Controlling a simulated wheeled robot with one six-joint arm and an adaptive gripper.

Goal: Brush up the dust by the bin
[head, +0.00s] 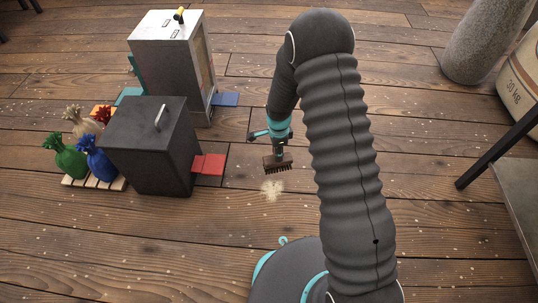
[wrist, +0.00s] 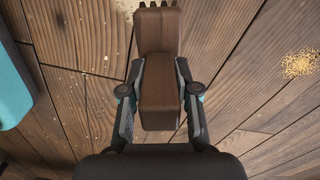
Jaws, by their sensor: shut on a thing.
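My gripper (head: 276,148) is shut on a brown wooden brush (head: 278,163) and holds it with dark bristles pointing down. In the wrist view the brush (wrist: 158,92) sits between the two fingers, with its bristles at the top edge. A pale tan dust patch (head: 272,189) lies on the floor just in front of the brush in the head view. A grainy tan patch (wrist: 299,63) shows at the right of the wrist view. A dark box with a handle on top (head: 150,150), perhaps the bin, stands left of the dust. I cannot tell whether the bristles touch the floor.
A red plate (head: 209,165) juts from the dark box towards the dust. A metal cabinet (head: 168,55) stands behind, with a blue plate (head: 225,99) beside it. Several coloured sacks (head: 70,160) sit on a pallet at left. Pale specks dot the plank floor. Open floor lies behind my arm.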

